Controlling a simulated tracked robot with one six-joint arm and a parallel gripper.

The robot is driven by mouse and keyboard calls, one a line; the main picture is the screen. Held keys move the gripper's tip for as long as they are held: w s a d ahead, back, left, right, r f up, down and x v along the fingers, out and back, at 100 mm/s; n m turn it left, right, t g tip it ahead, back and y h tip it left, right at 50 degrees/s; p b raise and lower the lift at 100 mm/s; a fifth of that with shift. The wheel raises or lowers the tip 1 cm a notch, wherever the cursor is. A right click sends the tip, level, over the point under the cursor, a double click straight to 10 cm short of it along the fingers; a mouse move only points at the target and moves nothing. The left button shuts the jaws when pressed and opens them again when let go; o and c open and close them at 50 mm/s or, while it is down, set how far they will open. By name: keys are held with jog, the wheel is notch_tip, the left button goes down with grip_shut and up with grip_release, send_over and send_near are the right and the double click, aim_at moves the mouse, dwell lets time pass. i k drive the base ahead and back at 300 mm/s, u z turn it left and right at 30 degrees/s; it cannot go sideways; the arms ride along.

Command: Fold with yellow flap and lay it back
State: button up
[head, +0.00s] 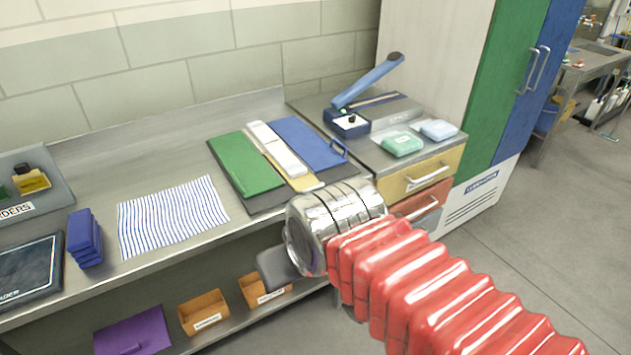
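The folding board lies flat on the metal counter, with a green flap (246,164) on the left and a blue flap (308,143) on the right. Both flaps lie flat. Between them, a long narrow white item (276,150), which looks like folded cloth, lies over the middle panel. The yellow flap (305,183) shows at the near end of the middle, partly covered by the white item. My gripper (280,268) is in front of the counter's near edge, below the board and apart from it. Only one grey finger shows past my silver wrist, so its opening is hidden.
A blue-striped cloth (172,215) lies flat left of the board. Blue folded stacks (84,238) and a dark reader pad (30,268) sit farther left. A blue-handled press (362,100) stands at the back right. Orange bins (203,312) are on the shelf below.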

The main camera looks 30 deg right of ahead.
aim_at(306, 183)
jog(key=z, duration=0.05)
jog(key=i, duration=1)
jog(key=u, duration=0.05)
